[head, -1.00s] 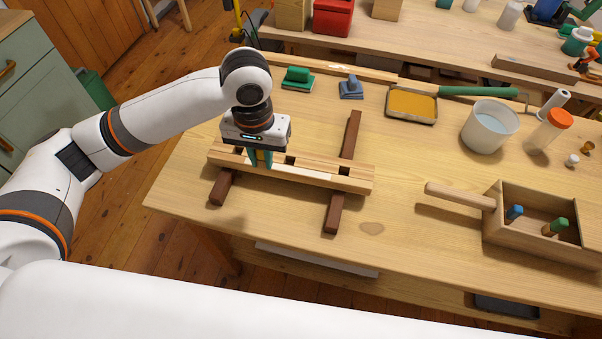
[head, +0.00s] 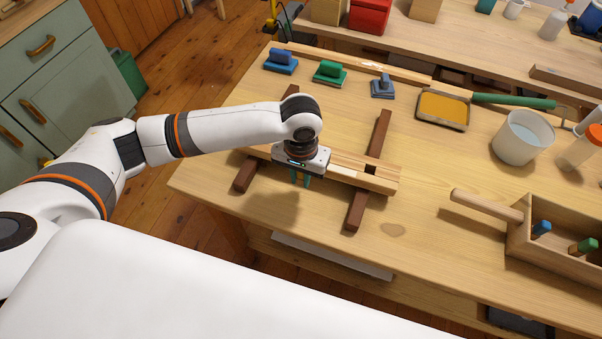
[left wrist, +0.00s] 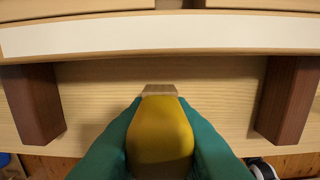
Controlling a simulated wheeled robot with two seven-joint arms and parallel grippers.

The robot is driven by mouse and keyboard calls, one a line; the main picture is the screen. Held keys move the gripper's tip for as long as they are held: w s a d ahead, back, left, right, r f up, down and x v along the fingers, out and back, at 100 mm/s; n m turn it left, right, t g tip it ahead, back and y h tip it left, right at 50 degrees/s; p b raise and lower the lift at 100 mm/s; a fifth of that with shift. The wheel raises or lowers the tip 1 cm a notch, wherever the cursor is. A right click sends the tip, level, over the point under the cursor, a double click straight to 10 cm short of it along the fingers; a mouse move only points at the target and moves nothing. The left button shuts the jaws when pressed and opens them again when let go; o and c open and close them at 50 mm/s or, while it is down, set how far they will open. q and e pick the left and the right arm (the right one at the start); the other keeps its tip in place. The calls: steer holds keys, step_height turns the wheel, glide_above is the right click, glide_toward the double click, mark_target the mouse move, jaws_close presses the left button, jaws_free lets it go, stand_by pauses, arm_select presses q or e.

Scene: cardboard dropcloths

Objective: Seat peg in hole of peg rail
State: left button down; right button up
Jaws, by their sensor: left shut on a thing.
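My left gripper (head: 300,180) points down at the near side of the peg rail (head: 383,181), around its middle. Its teal fingers are shut on a yellow peg (left wrist: 160,135), which shows in the left wrist view with a pale wooden end beyond the fingertips. There the rail (left wrist: 160,38), with its white strip, crosses the top, and the peg appears in front of it, apart in the picture. One square hole (head: 370,169) shows near the rail's right end; my arm hides the rest of the rail's top. My right gripper is not in view.
The rail rests on two dark brown bars (head: 357,205). A wooden box (head: 515,240) at right holds a blue peg (head: 541,228) and a green peg (head: 583,246). The near bench front is clear.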

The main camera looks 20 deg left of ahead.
arm_select(q)
steer(key=shift+f, duration=0.2)
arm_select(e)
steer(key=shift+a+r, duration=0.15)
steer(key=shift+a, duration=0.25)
arm_select(q)
steer(key=shift+f, duration=0.15)
steer(key=shift+f, duration=0.2)
steer(key=c, duration=1.3)
jaws_free()
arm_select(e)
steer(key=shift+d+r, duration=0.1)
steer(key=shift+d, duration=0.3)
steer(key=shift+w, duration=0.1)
